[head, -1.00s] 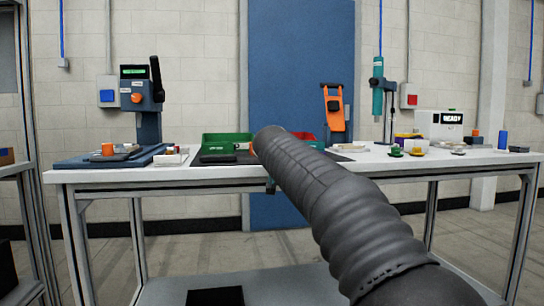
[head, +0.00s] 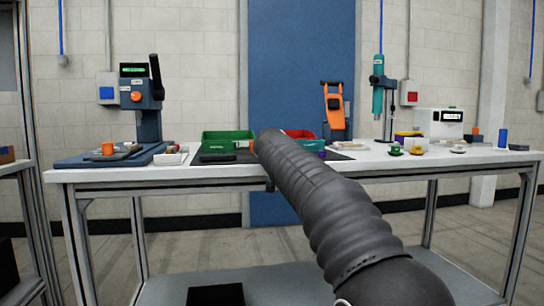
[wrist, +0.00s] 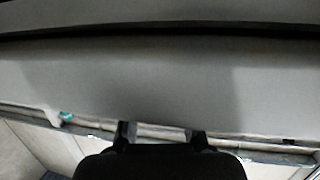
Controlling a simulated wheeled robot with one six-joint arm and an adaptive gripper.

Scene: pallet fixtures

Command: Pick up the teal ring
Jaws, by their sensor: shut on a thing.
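My gripper (wrist: 161,136) shows at the bottom of the wrist view, its two dark fingertips apart and a dark body below them. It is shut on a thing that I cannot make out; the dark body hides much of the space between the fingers. A small teal patch (wrist: 66,117) lies left of the fingertips, too blurred to tell if it is the teal ring. In the head view my own dark arm reaches toward the white workbench (head: 400,168) and hides the gripper. I cannot make out the teal ring there.
A green bin (head: 226,141) and a red bin (head: 300,134) stand behind the arm's far end. A blue press (head: 146,105) is at the left, a teal tool on a stand (head: 378,95) at the right. Small cups (head: 395,150) and a white box (head: 438,121) crowd the right side.

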